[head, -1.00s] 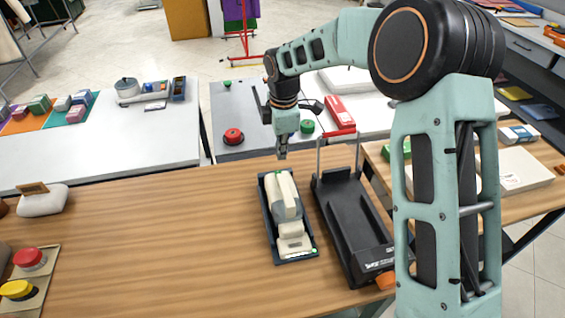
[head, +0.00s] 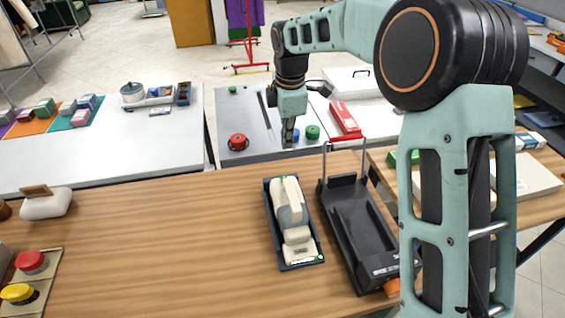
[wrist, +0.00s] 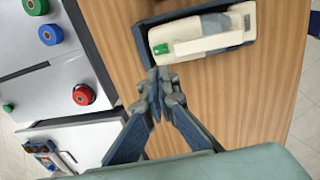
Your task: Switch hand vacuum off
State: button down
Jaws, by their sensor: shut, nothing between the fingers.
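The hand vacuum (head: 290,209) is cream and grey and lies in a dark blue tray (head: 271,226) on the wooden table. A small green light or button shows at the tray's near right corner. In the wrist view the vacuum (wrist: 205,30) lies just beyond my fingertips, with a green patch (wrist: 161,49) at its near end. My gripper (head: 288,144) is shut and empty, pointing down above the table's far edge, behind the vacuum's far end. In the wrist view my gripper (wrist: 155,88) shows its fingertips together, apart from the tray.
A black stand (head: 365,230) with upright metal posts is close to the tray's right. Red and yellow buttons (head: 32,262) sit at the table's left. The wooden table's middle left is clear.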

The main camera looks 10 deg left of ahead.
aim_at(283, 177)
jog(key=shift+w+a+r, duration=0.15)
jog(key=shift+a+r, duration=0.1)
jog(key=shift+a, duration=0.05)
jog(key=f, duration=0.4)
jog(key=w+f+p, duration=0.1)
jog(key=f, duration=0.4)
jog(key=f+p, duration=0.1)
jog(key=f, duration=0.3)
jog(key=shift+w+a+f, duration=0.25)
jog(key=shift+a, duration=0.05)
jog(key=shift+f, duration=0.25)
jog(key=shift+f, duration=0.1)
